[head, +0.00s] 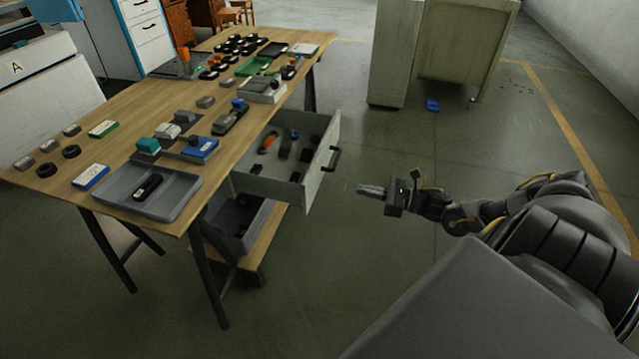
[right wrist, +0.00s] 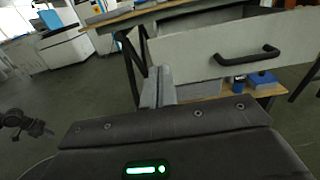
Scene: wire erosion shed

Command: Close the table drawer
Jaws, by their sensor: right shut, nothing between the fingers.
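The table drawer (head: 275,187) is pulled out from under the wooden table (head: 165,92), and tools and dark parts lie in it. Its pale front panel (head: 316,180) carries a dark bar handle (head: 333,158). My right gripper (head: 362,189) is shut and empty, a short way right of the panel and apart from it. In the right wrist view my fingers (right wrist: 159,78) point toward the left part of the drawer front (right wrist: 195,52), and the handle (right wrist: 247,55) is to their right. A dark gripper-like shape (right wrist: 22,124), probably my left gripper, shows at the left edge there; its jaws are unclear.
The tabletop holds a grey tray (head: 130,203), several blocks and black round parts. A lower shelf (head: 262,243) with a grey bin (head: 236,237) is under the drawer. Cabinets (head: 395,55) and a small blue item (head: 433,105) are at the back. Floor right of the drawer is clear.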

